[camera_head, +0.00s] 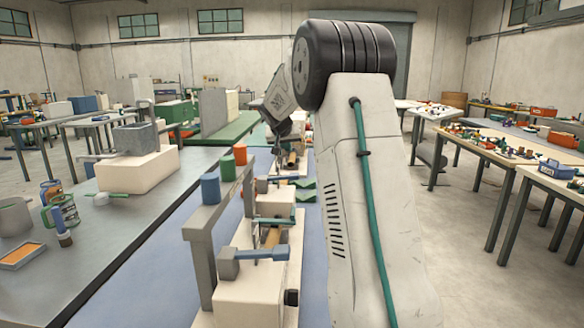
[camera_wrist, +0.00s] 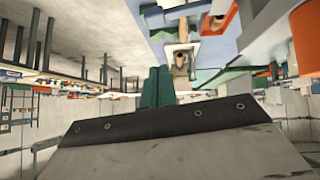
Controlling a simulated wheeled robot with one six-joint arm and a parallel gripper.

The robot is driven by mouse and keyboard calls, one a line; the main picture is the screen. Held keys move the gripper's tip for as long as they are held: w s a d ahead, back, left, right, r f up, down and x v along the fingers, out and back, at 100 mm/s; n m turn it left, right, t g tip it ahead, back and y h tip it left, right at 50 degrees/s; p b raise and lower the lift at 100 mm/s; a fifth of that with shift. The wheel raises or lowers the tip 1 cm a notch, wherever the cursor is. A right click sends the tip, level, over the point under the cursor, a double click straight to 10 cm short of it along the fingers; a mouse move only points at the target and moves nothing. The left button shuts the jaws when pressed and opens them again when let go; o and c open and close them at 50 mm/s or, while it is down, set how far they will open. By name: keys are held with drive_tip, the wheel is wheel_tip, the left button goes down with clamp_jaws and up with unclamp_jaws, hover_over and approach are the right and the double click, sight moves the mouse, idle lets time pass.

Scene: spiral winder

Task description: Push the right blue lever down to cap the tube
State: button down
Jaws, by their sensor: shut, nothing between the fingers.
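My gripper (camera_wrist: 158,88) shows in the wrist view as two green fingers side by side, shut and empty. A near blue lever (camera_head: 264,253) sticks out sideways from a grey block on a pale machine base (camera_head: 240,296). A farther blue lever (camera_head: 284,178) lies beyond it on a similar station. I cannot tell for sure which is the right one. A brown tube-like piece (camera_head: 272,237) lies behind the near lever. My gripper appears apart from both levers.
A blue cylinder (camera_head: 210,188) and an orange cylinder (camera_head: 240,153) stand at the machine's left. A grey table (camera_head: 120,250) with cups and a jar is at left. Cluttered benches (camera_head: 480,150) stand at right. Open floor lies between. My arm hides the machine's right side.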

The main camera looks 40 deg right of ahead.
hover_over(293, 176)
drive_tip(key=f, duration=0.7)
drive_tip(key=shift+w+a+f, duration=0.1)
drive_tip(key=shift+w+f, duration=0.1)
drive_tip(key=shift+w, duration=0.15)
drive_tip(key=shift+s+f, duration=0.2)
drive_tip(key=shift+f, duration=1.6)
